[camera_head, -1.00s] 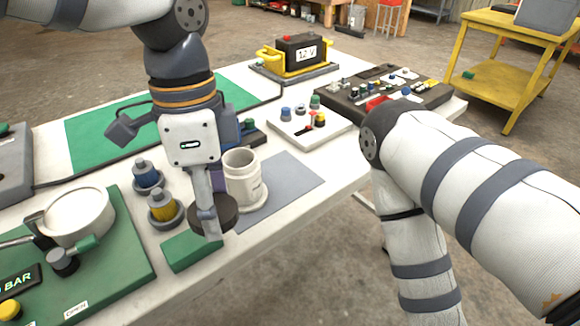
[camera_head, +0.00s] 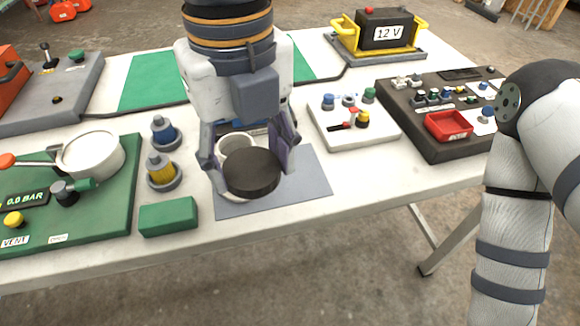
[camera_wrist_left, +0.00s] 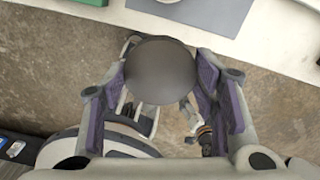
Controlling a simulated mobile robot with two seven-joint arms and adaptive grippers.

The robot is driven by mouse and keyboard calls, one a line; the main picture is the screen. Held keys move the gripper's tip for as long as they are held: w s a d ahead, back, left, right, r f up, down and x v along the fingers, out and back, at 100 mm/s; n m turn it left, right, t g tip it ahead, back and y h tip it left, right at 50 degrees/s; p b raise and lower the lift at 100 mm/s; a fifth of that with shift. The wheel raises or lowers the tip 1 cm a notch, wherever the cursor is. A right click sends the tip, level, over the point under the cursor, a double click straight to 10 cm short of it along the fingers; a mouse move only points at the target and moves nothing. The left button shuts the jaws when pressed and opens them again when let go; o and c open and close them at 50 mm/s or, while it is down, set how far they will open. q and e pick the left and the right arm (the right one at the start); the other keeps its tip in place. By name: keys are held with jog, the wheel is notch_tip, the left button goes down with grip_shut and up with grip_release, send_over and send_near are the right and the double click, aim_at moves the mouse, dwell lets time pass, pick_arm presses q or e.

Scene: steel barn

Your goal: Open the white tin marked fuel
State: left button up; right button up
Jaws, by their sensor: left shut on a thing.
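The white tin (camera_head: 235,141) stands on the grey mat on the table in the head view. Its round mouth is uncovered, and much of its body, including any marking, is hidden behind the lid and my left gripper. My left gripper (camera_head: 252,176) is shut on the dark round lid (camera_head: 250,170), one finger on each side. In the head view the lid overlaps the front of the tin. The left wrist view shows the lid (camera_wrist_left: 160,70) between the fingers with floor behind it, apart from the table. My right arm shows at the right, but its gripper is out of view.
The grey mat (camera_head: 312,184) lies on the white table (camera_head: 350,188). A green block (camera_head: 168,217) and blue (camera_head: 163,134) and yellow (camera_head: 161,170) fittings are left of the tin. A white switch panel (camera_head: 377,128) and a dark panel with a red tray (camera_head: 448,125) stand right.

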pick_arm(q)
jog(key=b, duration=0.3)
send_over(301, 171)
jog(key=s, duration=0.1)
jog(key=f, duration=0.8)
jog(key=shift+s+a+f, duration=0.2)
jog(key=shift+a+f, duration=0.1)
jog(key=shift+a, duration=0.05)
jog(key=shift+w+d+f, duration=0.25)
jog(key=shift+w+f, duration=0.2)
jog(key=shift+f, duration=0.1)
jog(key=f, duration=0.3)
jog(key=shift+w+d+f, duration=0.1)
jog(key=shift+w+f, duration=0.1)
jog(key=shift+w, duration=0.05)
pick_arm(e)
jog(key=shift+g, duration=0.9)
jog(key=s+f, duration=0.3)
jog(key=s, duration=0.1)
jog(key=shift+s+a+f, duration=0.1)
jog(key=shift+f, duration=0.3)
pick_arm(q)
jog(key=o, duration=1.3)
jog(key=shift+f, duration=0.1)
